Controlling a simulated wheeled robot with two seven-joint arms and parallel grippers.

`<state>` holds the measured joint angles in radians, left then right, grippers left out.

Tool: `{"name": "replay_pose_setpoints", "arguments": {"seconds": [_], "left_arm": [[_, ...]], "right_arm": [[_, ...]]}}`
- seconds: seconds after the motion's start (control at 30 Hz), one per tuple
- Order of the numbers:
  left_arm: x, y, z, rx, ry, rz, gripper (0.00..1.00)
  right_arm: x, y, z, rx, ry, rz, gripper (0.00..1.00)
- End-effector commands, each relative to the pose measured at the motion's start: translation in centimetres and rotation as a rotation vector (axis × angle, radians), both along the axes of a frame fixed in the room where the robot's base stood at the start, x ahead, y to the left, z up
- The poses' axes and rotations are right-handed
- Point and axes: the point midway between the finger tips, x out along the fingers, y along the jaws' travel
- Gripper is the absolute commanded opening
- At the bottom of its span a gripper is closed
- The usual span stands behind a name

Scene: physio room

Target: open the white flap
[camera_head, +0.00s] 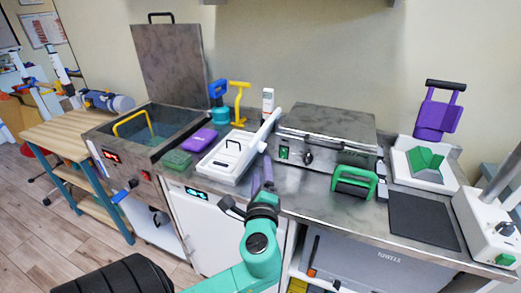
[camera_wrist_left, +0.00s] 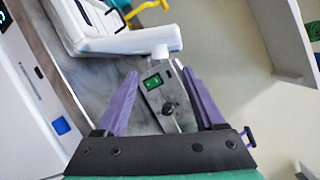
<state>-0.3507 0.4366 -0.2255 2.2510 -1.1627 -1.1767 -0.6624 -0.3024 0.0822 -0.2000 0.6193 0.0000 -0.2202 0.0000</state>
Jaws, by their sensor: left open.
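A white appliance (camera_head: 230,155) sits on the steel counter, with a flat white panel bearing a dark-outlined handle on top and a long white bar (camera_head: 266,131) along its right side. I cannot tell for certain which white part is the flap. My left gripper (camera_head: 262,176) is open with purple fingers, at the counter's front, just right of the appliance and apart from it. In the left wrist view the appliance (camera_wrist_left: 95,38) is at the upper left, and the open fingers (camera_wrist_left: 162,74) have nothing between them; a steel unit shows behind. My right gripper is not in view.
The steel unit (camera_head: 325,133) with a green switch stands right of the appliance. A green-handled block (camera_head: 354,182) and a dark mat (camera_head: 422,219) lie farther right. A steel bath (camera_head: 150,130) with a raised lid is left. A purple box (camera_head: 198,139) is close by.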

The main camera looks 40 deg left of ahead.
Motion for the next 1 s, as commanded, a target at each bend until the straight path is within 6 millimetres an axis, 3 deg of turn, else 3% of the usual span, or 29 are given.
{"name": "replay_pose_setpoints", "arguments": {"seconds": [0.3,0.67,0.7,0.87,0.9,1.0], "left_arm": [[6.0,5.3,0.2,-0.001,-0.001,0.003,0.71],[7.1,6.4,0.0,-0.004,0.000,0.001,0.71],[7.1,6.3,0.0,-0.004,0.000,0.001,0.67],[7.1,6.3,0.0,-0.004,0.000,0.001,0.06],[7.1,6.3,0.0,-0.004,0.000,0.001,0.00],[7.1,6.3,-0.1,-0.005,0.001,0.002,0.00]], "right_arm": [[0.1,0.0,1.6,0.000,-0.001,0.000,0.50],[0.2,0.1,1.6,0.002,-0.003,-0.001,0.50],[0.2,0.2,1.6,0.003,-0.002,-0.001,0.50],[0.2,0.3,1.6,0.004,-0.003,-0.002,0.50],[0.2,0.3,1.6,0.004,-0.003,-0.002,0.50],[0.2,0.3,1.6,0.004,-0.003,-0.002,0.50]]}}
